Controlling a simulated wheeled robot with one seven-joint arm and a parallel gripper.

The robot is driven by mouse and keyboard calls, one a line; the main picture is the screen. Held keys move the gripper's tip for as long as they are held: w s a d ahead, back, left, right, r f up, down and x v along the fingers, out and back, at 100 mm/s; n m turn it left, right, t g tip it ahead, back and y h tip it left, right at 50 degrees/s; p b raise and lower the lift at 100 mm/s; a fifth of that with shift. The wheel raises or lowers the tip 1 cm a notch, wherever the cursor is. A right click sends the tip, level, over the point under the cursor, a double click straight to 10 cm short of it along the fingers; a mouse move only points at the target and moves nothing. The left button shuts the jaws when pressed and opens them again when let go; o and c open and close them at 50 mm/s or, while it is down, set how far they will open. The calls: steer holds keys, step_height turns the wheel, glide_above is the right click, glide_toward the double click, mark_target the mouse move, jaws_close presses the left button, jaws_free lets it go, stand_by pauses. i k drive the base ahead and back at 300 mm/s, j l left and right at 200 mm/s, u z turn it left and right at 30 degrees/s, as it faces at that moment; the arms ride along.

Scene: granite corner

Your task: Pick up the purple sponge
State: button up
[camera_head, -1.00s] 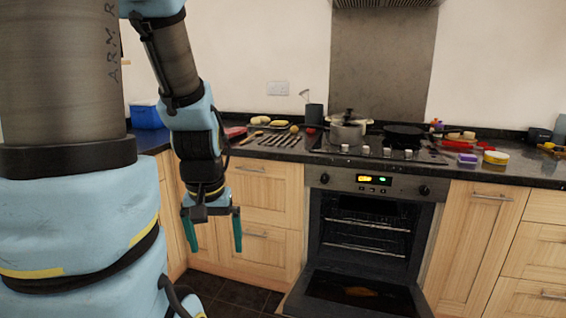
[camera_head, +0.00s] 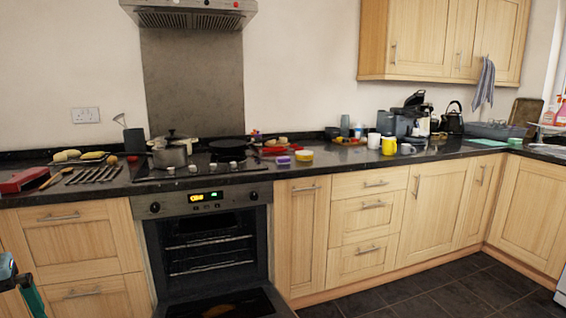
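The purple sponge (camera_head: 283,160) is a small block lying near the front edge of the dark granite counter, just right of the hob. A yellow and white round tub (camera_head: 304,156) stands right beside it. Part of my gripper shows at the lower left edge of the view, with one teal finger (camera_head: 30,296) visible, well away from the sponge and below counter height. The other finger is out of the frame, so its opening cannot be seen.
The oven door (camera_head: 225,304) hangs open below the hob. A pot (camera_head: 170,155) and a black pan (camera_head: 227,148) stand on the hob. Red items (camera_head: 272,150) lie behind the sponge. Mugs (camera_head: 389,146) and appliances stand further right. Floor (camera_head: 440,292) at the right is clear.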

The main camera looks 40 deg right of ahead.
mark_target(281, 160)
steer(key=z, duration=1.25)
steer(key=i+l+z, duration=0.7)
steer(key=z, duration=0.2)
steer(key=i+l+z, duration=0.2)
steer(key=z, duration=0.2)
steer(key=i+l+z, duration=0.1)
steer(key=i+z, duration=0.45)
steer(key=z, duration=0.3)
steer(key=i+z, duration=0.1)
steer(key=i, duration=0.65)
steer(key=i+u, duration=0.35)
steer(key=i+l+u, duration=0.1)
steer(key=u, duration=0.3)
steer(key=i+l+u, duration=0.15)
steer(key=u, duration=0.2)
steer(key=i+u, duration=0.15)
steer(key=u, duration=0.3)
steer(key=i+u, duration=0.1)
steer(key=u, duration=0.35)
steer(key=i+l+u, duration=0.1)
steer(key=u, duration=0.3)
steer(key=i+l+u, duration=0.1)
steer(key=u, duration=0.35)
steer(key=l+u, duration=0.25)
steer(key=u, duration=0.2)
